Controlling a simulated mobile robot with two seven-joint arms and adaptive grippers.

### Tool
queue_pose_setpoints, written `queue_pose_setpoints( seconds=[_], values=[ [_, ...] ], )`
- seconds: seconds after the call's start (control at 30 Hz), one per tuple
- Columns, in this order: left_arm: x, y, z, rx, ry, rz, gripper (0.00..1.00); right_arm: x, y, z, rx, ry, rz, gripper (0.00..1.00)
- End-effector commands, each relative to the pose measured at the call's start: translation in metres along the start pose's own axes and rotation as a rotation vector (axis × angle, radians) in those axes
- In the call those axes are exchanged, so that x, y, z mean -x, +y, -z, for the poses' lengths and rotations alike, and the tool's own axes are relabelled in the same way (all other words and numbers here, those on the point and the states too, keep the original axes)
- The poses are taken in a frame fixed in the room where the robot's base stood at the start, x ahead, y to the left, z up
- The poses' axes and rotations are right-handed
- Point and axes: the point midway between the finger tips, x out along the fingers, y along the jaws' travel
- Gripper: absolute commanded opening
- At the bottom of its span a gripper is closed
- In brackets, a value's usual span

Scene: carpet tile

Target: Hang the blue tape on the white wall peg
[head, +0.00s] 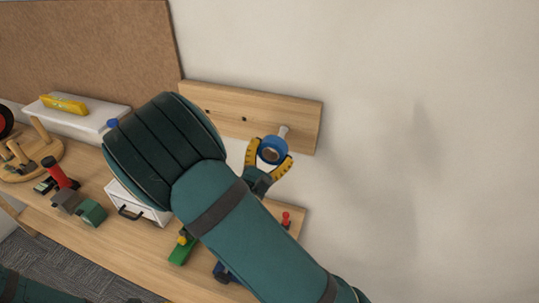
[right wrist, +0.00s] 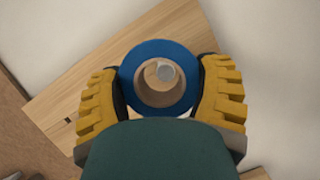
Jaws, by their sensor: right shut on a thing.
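The blue tape (head: 281,147) is a thick blue roll with a brown core. My right gripper (head: 270,153) is shut on it, with yellow fingers on both sides of the roll. The white wall peg (head: 284,131) sticks out of a wooden board, just above and behind the tape in the head view. In the right wrist view the tape (right wrist: 158,48) faces me, and the peg's round end (right wrist: 165,71) shows inside the hole, in its upper part. I cannot tell whether the peg tip has entered the hole. My left gripper is out of view.
The wooden wall board (head: 304,112) has small dark holes to the left of the peg. Below, a workbench (head: 120,245) holds a white drawer box (head: 143,207), a red-topped item (head: 286,218) and several tools. The wall to the right is bare.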

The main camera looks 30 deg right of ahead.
Motion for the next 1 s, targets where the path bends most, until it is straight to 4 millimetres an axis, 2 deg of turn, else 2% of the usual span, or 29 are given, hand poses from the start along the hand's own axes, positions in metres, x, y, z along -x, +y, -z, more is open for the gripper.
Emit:
queue_pose_setpoints(
  seconds=[1.0],
  values=[
    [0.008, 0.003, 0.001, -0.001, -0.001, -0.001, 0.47, -0.043, 0.000, 0.017, 0.001, -0.002, 0.000, 0.32]
  ],
)
